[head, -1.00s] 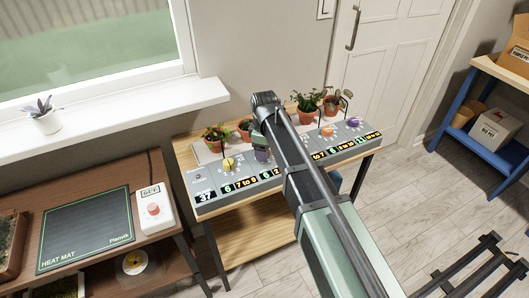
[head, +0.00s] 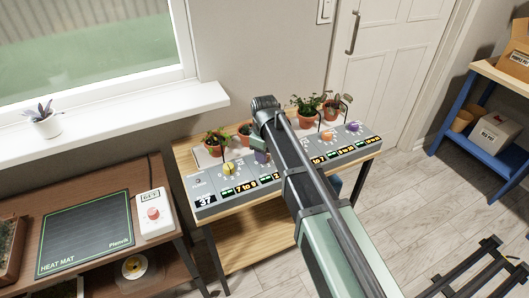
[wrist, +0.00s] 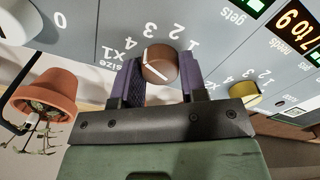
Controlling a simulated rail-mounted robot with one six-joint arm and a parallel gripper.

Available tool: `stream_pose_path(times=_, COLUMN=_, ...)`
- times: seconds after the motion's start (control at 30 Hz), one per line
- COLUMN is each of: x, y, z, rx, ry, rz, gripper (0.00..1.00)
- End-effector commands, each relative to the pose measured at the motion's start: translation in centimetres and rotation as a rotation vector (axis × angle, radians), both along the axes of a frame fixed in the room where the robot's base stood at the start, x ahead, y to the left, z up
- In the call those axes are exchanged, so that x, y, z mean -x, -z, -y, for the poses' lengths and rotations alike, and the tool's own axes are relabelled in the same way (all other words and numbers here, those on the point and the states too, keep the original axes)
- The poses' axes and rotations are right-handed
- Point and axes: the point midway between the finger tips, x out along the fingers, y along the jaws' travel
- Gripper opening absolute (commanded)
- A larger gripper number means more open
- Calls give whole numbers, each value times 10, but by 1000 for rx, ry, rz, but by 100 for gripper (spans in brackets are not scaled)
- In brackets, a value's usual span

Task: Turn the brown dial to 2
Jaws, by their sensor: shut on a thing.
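The brown dial (wrist: 160,64) is on a grey control panel in the wrist view, with the numbers 1 to 4 and the words "X1 size" printed around it. A pale pointer line crosses its face; I cannot tell for sure which number it points at. My gripper (wrist: 162,72) is shut on the dial, with a purple finger on each side. In the head view my gripper (head: 262,156) is down at the panel (head: 287,176), and my arm hides the brown dial.
A yellow dial (wrist: 243,95) is beside the brown one, also visible in the head view (head: 229,168). Orange (head: 326,135) and purple (head: 353,126) dials are farther right. Potted plants (head: 215,143) stand behind the panel. A terracotta pot (wrist: 46,93) is near the gripper.

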Motion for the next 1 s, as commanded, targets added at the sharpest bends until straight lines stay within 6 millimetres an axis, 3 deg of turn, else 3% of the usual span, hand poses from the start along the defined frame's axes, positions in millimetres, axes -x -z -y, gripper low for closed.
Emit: stream_pose_path(times=1.0, x=0, y=0, z=0, rx=0, ry=934, rz=0, gripper=16)
